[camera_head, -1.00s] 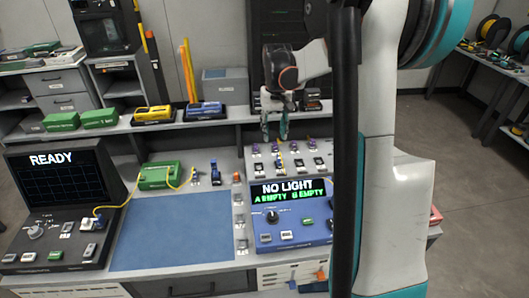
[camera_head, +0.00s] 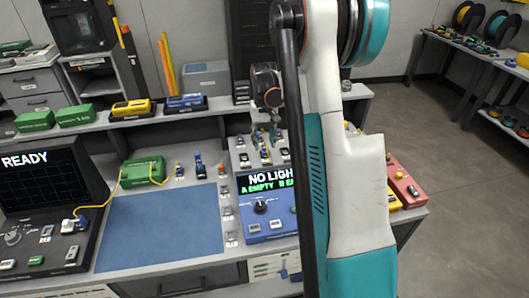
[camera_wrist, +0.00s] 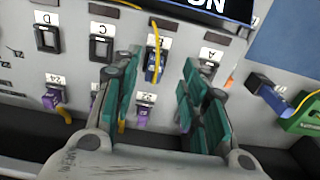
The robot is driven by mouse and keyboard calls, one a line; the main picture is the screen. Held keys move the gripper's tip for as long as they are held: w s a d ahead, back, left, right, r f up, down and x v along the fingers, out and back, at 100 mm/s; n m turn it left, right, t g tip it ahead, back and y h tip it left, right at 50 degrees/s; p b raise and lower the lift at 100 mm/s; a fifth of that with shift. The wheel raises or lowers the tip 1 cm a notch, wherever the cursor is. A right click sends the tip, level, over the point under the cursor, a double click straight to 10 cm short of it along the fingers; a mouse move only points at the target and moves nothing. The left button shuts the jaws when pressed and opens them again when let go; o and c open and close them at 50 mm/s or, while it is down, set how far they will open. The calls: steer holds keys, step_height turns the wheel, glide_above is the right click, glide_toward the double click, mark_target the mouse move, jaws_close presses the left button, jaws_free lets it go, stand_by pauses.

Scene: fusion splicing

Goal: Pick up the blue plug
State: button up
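In the wrist view a blue plug (camera_wrist: 152,66) with a yellow cable sits in the port between C and A on the panel. My gripper (camera_wrist: 162,60) is open, with one teal finger to the left of this plug and the other to the right. I see no contact between them. In the head view my gripper (camera_head: 263,134) is small and over the upper part of the console's sloped panel (camera_head: 238,160); the plug there is hard to make out. Another blue plug (camera_head: 199,166) stands on the bench beside the green box (camera_head: 144,170).
Purple plugs, including one (camera_wrist: 55,97) at port 24, line the panel near my fingers. The blue console (camera_head: 262,226) reads NO LIGHT, partly hidden by my arm. The blue mat (camera_head: 160,230) is bare. A READY monitor (camera_head: 45,180) stands left; a red box (camera_head: 405,185) stands right.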

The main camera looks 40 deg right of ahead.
mark_target(265, 147)
steer(key=f, duration=0.1)
steer(key=f+b, duration=0.1)
steer(key=f, duration=0.1)
steer(key=f+b, duration=0.1)
steer(key=f, duration=0.1)
steer(key=shift+w+d, duration=0.15)
steer(key=shift+d, duration=0.2)
jaws_close()
